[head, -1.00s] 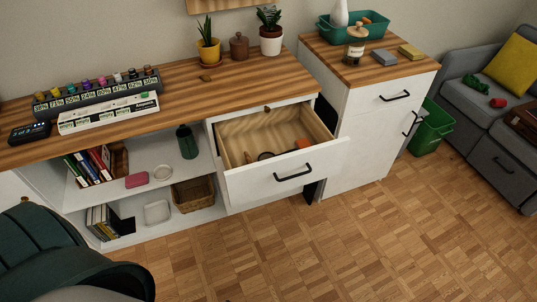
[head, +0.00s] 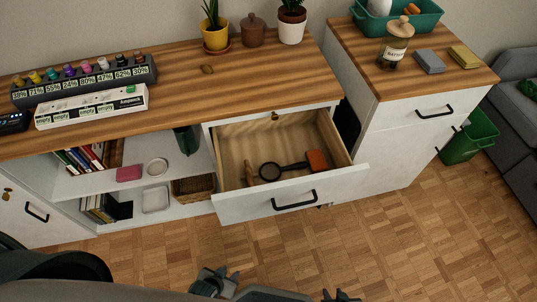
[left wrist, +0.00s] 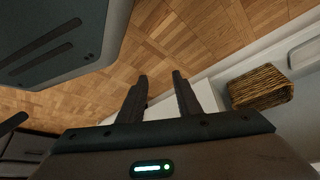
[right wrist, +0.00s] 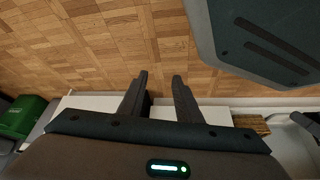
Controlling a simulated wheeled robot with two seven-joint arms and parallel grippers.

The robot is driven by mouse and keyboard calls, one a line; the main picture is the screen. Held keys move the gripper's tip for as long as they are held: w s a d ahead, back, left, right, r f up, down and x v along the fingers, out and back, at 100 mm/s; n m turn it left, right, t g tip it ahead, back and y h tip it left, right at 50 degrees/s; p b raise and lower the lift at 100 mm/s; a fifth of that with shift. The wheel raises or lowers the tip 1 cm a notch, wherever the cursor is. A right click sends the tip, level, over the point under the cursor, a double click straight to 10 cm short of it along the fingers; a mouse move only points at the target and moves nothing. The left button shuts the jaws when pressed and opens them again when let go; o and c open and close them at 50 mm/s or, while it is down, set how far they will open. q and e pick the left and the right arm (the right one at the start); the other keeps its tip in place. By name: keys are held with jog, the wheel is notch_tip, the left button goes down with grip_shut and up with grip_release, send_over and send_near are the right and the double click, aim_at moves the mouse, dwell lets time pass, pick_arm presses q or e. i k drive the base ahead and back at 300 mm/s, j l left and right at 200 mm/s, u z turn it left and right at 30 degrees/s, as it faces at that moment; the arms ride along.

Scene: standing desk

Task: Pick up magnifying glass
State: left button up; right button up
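The magnifying glass (head: 290,168) lies in the open desk drawer (head: 237,181), its round dark lens to the left and its dark handle pointing right. An orange-brown block (head: 317,160) is at the handle's end, and a small brown item (head: 249,172) lies left of the lens. My left gripper (head: 217,279) is low at the bottom of the head view, in front of and below the drawer. My right gripper (head: 341,297) is partly cut off at the bottom edge. In the left wrist view (left wrist: 160,76) and right wrist view (right wrist: 160,76), the fingers are apart and empty.
The drawer front (head: 292,199) with its black handle sticks out over the floor. The wooden desktop (head: 180,90) above carries potted plants and a row of bottles (head: 85,72). Open shelves (head: 90,184) are to the left. The parquet floor in front is clear.

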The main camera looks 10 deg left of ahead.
aim_at(270, 172)
jog(key=i+l+u, duration=0.15)
jog(key=l+u, duration=0.3)
jog(key=l, duration=0.3)
jog(key=l+u, duration=0.45)
jog(key=l, duration=0.35)
